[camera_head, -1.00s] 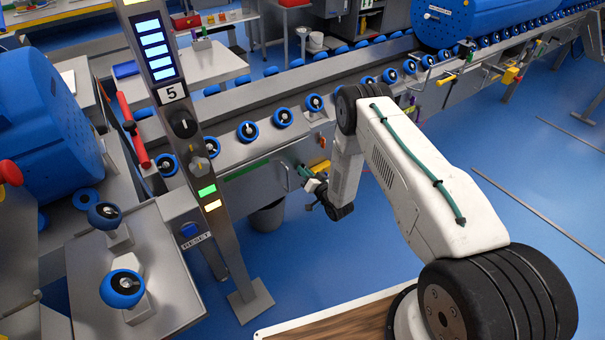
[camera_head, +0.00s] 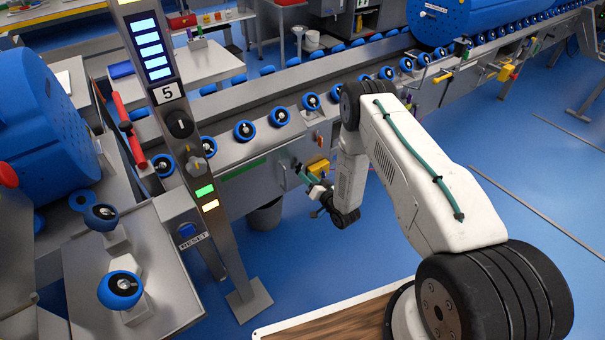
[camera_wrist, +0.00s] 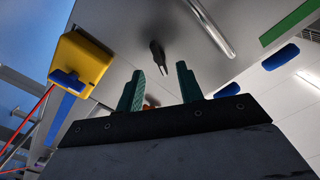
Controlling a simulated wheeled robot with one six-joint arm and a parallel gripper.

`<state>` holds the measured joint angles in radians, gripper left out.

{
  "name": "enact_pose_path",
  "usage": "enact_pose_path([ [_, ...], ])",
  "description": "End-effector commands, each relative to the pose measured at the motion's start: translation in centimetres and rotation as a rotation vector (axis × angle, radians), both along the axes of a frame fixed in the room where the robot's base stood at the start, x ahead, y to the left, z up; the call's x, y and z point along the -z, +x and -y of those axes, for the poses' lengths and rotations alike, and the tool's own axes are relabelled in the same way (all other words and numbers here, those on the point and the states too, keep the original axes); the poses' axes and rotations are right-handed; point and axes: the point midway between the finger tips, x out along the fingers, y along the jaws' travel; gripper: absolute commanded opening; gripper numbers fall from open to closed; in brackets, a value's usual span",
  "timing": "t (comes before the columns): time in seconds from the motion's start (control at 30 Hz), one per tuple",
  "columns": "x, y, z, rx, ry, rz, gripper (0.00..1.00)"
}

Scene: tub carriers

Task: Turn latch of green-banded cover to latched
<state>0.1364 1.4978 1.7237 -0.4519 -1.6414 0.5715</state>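The green-banded cover is a grey metal panel on the side of the conveyor. Its green band (camera_head: 243,170) shows in the head view and at the top right of the wrist view (camera_wrist: 290,22). A small dark latch (camera_wrist: 158,56) stands out from the grey panel in the wrist view, pointing down toward my gripper. My gripper (camera_wrist: 160,70) has two teal fingers, open, with nothing held between them. The latch tip appears just beyond the gap between the fingertips, and I see no contact. In the head view my gripper (camera_head: 306,176) is small beside the panel.
A yellow box with a blue knob (camera_wrist: 80,65) sits left of the fingers. A metal bar handle (camera_wrist: 210,25) is on the panel, right of the latch. A control post (camera_head: 188,140) stands left of the arm, with a grey bin (camera_head: 264,215) behind it. Blue floor at right is mostly clear.

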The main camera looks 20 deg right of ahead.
Motion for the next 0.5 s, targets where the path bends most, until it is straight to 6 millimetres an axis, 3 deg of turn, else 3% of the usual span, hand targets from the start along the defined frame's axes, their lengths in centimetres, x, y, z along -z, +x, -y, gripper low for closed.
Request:
enact_pose_path([
  [0.2, 0.1, -2.9, 0.9, 0.0, 0.0, -0.002, 0.37],
  [0.5, 0.0, -3.4, 1.0, -0.002, 0.0, 0.0, 0.37],
])
